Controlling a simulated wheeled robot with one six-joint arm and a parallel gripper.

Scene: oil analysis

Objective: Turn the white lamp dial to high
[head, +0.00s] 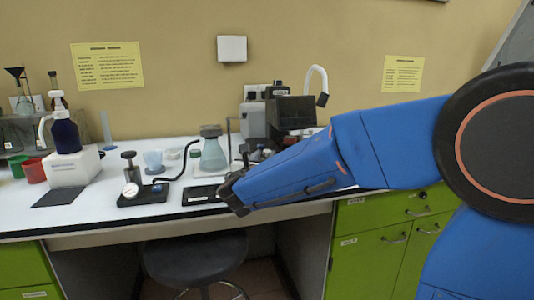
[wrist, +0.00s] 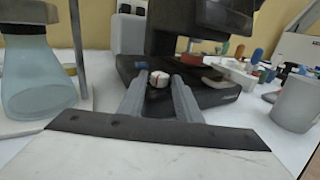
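A small round white dial (wrist: 159,79) with a reddish mark sits low on the front of a dark instrument, which looks like a microscope (wrist: 205,50), in the wrist view. My gripper (wrist: 160,81) has its two grey fingers apart, one on each side of the dial. The dial shows between the fingertips; I cannot tell whether they touch it. In the head view my gripper (head: 233,193) is over the front of the bench. The dark instrument (head: 290,113) stands behind my arm there, and the dial is hidden.
A flask of bluish liquid (wrist: 36,72) stands left of my gripper; it also shows in the head view (head: 213,155). A white curved-neck lamp (head: 318,78) rises at the back.

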